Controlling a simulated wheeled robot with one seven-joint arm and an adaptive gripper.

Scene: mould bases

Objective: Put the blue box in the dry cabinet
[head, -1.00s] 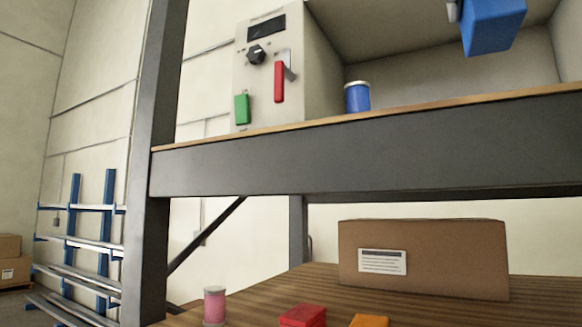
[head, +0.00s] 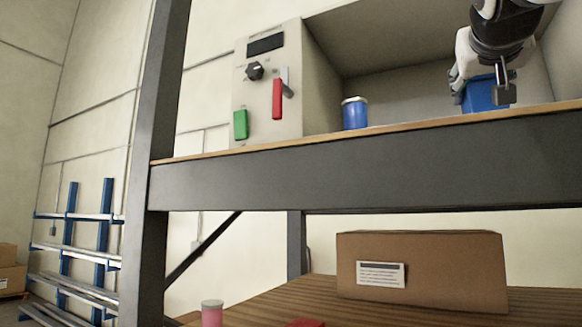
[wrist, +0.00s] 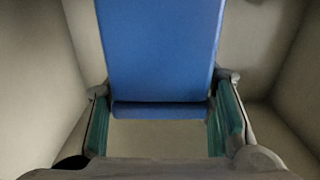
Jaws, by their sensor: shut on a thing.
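The blue box (head: 480,96) is inside the open dry cabinet (head: 395,82) on the upper shelf, at the right in the head view. In the wrist view the blue box (wrist: 160,50) fills the upper middle, between the two green-padded fingers. My gripper (wrist: 162,130) is shut on the blue box; in the head view my gripper (head: 488,85) partly covers it. The box is low, near the cabinet floor. The shelf edge hides its underside, so I cannot tell whether it touches the floor.
A blue jar with a pale lid (head: 355,113) stands left of the box. The cabinet's control panel (head: 268,85) has a red handle (head: 277,98) and a green piece (head: 240,125). A cardboard box (head: 440,268) and a pink jar (head: 212,313) are on the lower wooden shelf.

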